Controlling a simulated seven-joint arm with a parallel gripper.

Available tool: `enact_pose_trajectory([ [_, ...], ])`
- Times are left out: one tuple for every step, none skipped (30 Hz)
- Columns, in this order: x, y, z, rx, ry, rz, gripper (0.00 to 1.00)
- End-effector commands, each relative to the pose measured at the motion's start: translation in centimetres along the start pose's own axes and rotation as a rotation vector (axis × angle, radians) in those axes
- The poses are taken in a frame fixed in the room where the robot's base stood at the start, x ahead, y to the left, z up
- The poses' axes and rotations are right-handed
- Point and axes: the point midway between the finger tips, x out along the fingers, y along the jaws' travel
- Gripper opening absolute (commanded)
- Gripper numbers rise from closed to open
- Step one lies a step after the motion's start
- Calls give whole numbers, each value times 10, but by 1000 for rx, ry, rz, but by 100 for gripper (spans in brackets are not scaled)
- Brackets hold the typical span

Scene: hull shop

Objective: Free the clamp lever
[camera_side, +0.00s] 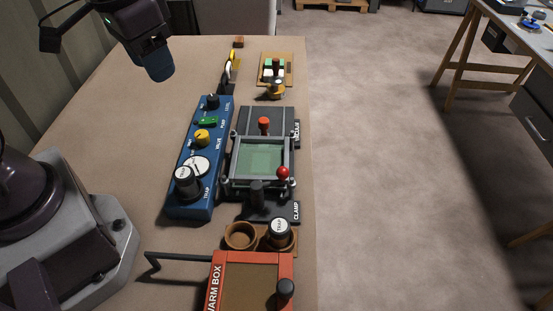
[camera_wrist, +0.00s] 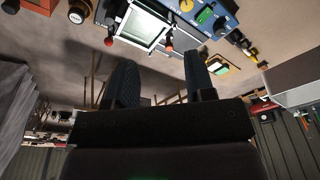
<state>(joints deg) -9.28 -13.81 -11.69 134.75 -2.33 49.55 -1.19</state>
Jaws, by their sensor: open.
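The clamp (camera_side: 270,207) is a dark block labelled CLAMP at the near end of a grey frame around a pale green pane (camera_side: 259,157). Its lever appears to be the arm with the red ball (camera_side: 283,172) at the frame's near right corner. A dark upright post (camera_side: 257,193) stands on the clamp. In the wrist view a red ball (camera_wrist: 108,41) shows left of the pane. My gripper (camera_side: 158,68) is high at the upper left, well away from the clamp. In the wrist view its two fingers (camera_wrist: 160,80) are apart, with nothing between them.
A blue panel (camera_side: 186,207) with knobs stands left of the frame. A red-orange knob (camera_side: 264,124) is at the frame's far end. Nearer are a cork holder (camera_side: 240,236) with a capped jar (camera_side: 279,232) and a red box (camera_side: 218,285). The bench's left side is mostly clear.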

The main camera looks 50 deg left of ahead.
Motion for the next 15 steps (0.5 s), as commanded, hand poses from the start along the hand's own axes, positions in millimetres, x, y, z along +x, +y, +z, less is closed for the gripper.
enact_pose_trajectory([
  [16, 6, -10, -2, -49, 22, 49],
  [24, 11, -16, -4, -69, 37, 49],
  [35, 18, -23, -8, -95, 60, 49],
  [44, 24, -29, -10, -113, 80, 49],
  [52, 30, -34, -14, -129, 101, 49],
  [62, 38, -41, -23, -148, 131, 49],
  [69, 45, -46, -31, -161, 154, 49],
  [76, 51, -51, -37, -171, 177, 49],
  [84, 60, -57, -49, -182, 208, 49],
  [89, 66, -61, -59, -189, 231, 49],
  [93, 72, -65, -67, -193, 252, 49],
  [98, 79, -71, -78, -195, 279, 49],
  [100, 85, -74, -87, -196, 296, 49],
  [102, 90, -78, -96, -193, 313, 49],
  [102, 97, -85, -107, -184, 334, 49],
])
